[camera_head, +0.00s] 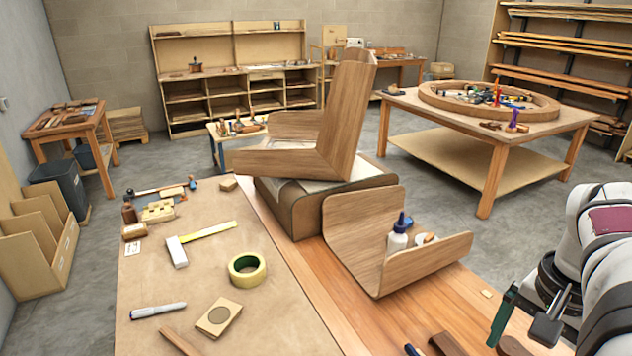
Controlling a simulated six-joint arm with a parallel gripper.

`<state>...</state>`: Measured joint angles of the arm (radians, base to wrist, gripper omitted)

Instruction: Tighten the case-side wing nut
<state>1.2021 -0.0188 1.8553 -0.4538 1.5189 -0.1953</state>
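I cannot make out any wing nut in the head camera view; it is hidden or too small to tell. A bent wood-grain panel assembly (345,120) rests on a rounded dark-edged form (305,208) in the middle. A curved, U-shaped wooden shell (352,232) stands on the bench to its right, with a blue-capped white bottle (397,243) inside it. My white and black arm comes in at the right edge. I cannot pick out its gripper fingers, and what the arm touches is not shown.
The brown workbench (215,318) bears a yellow tape roll (246,269), a marker (158,310), a mallet-like tool (178,252) and a small block (218,317). A dark green bar (500,317) stands beside my arm. A table with a wooden ring (545,110) is behind right.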

